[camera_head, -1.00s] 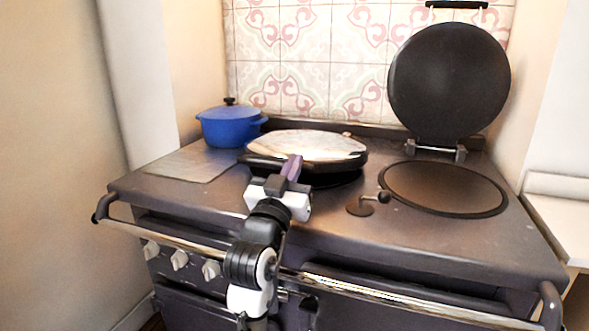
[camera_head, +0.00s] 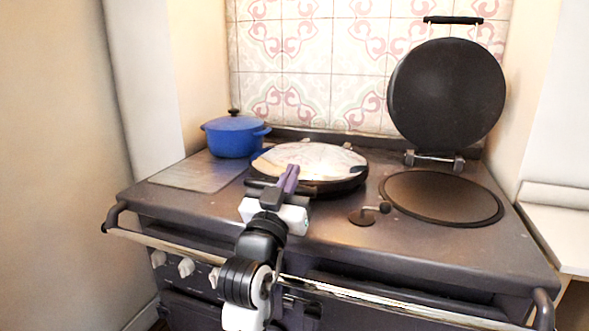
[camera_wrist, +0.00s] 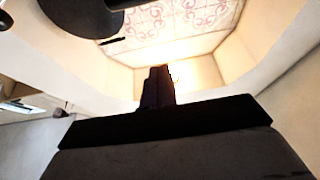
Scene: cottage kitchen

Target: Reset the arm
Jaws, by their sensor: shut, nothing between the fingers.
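My gripper (camera_head: 291,172) is shut and empty in the head view. Its purple fingers are together and point away from me, in front of the covered hotplate (camera_head: 314,163) of the dark range. In the wrist view my gripper (camera_wrist: 157,72) shows as a dark shape against bright walls, with its fingers together. My arm reaches up from the front of the range, over the front rail.
A blue lidded pot (camera_head: 234,136) stands at the back left of the range (camera_head: 420,238). On the right, a round black lid (camera_head: 447,95) stands raised behind an open hotplate (camera_head: 441,197). A small knobbed piece (camera_head: 370,213) lies between the hotplates. A metal rail (camera_head: 180,246) runs along the front.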

